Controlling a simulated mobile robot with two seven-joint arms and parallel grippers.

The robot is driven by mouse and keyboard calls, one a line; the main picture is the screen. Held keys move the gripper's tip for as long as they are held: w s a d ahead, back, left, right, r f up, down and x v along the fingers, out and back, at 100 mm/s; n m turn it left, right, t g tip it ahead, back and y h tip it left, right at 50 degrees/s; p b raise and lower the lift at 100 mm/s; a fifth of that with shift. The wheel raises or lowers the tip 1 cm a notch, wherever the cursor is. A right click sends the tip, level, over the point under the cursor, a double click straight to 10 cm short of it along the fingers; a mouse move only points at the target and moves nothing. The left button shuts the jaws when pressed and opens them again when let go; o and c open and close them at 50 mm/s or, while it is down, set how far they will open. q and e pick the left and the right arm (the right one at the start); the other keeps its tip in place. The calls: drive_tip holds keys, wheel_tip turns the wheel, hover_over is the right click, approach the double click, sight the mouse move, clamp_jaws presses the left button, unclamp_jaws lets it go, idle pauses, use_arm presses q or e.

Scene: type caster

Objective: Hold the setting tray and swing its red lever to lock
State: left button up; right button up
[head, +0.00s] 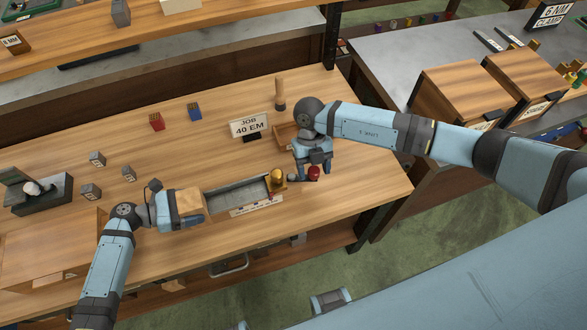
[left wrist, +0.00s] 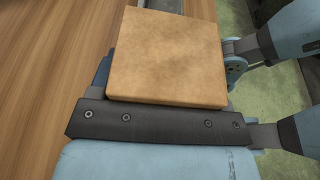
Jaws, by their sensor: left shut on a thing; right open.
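The setting tray (head: 235,193) is a long grey channel lying on the wooden bench, with a marked strip along its front edge. A wooden block (head: 190,201) is at its left end, and it fills the left wrist view (left wrist: 168,55). My left gripper (head: 187,208) is shut on this block. A brass-coloured part (head: 277,179) stands at the tray's right end. The red lever's knob (head: 314,173) is just right of it. My right gripper (head: 312,168) is open, pointing down at the knob; its fingers partly hide the lever, and I cannot tell whether they touch it.
A "JOB 40 EM" sign (head: 250,126) stands behind the tray. Red (head: 156,122) and blue (head: 195,111) blocks and several small grey blocks (head: 97,158) are on the bench. A dark device (head: 40,192) is at far left. The bench's front edge is close to the tray.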

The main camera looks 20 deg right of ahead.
drive_tip(key=shift+s+f, duration=0.2)
drive_tip(key=shift+f, duration=0.25)
drive_tip(key=c, duration=0.9)
